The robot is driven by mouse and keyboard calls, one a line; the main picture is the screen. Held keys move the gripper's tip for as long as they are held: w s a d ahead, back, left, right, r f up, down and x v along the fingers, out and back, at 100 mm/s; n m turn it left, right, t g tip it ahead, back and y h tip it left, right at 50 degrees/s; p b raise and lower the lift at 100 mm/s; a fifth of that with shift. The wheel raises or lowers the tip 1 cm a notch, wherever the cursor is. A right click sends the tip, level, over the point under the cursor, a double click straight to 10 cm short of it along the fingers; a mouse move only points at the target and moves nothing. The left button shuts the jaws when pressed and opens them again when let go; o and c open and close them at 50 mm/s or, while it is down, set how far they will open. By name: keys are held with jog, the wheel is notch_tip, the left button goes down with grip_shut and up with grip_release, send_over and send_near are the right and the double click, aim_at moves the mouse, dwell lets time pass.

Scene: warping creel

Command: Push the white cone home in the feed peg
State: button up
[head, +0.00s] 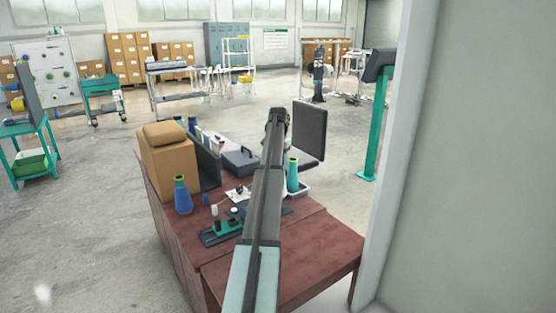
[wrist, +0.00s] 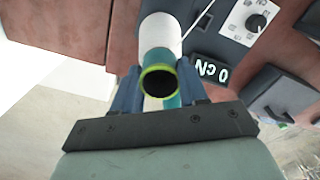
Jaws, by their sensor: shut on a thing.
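The white cone (wrist: 161,32) shows in the wrist view as a white body with a teal neck and a yellow-green ring around a dark opening. My gripper (wrist: 160,90) has its blue fingers on either side of the teal neck and is shut on it. The opening faces the camera. I cannot make out the feed peg, nor tell how the cone sits on it. In the head view my arm hides the gripper and the held cone.
The reddish desk (head: 310,262) carries a blue cone (head: 182,197), a teal cone (head: 292,175), a green fixture (head: 221,229), a cardboard box (head: 168,165) and a dark case (head: 240,161). A dark screen (head: 310,130) stands behind. A lit display (wrist: 210,70) is right of the cone.

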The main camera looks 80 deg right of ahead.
jog(key=shift+f, duration=1.15)
jog(key=shift+f, duration=1.1)
jog(key=o, duration=1.4)
jog(key=shift+r, duration=3.5)
jog(key=shift+r, duration=0.1)
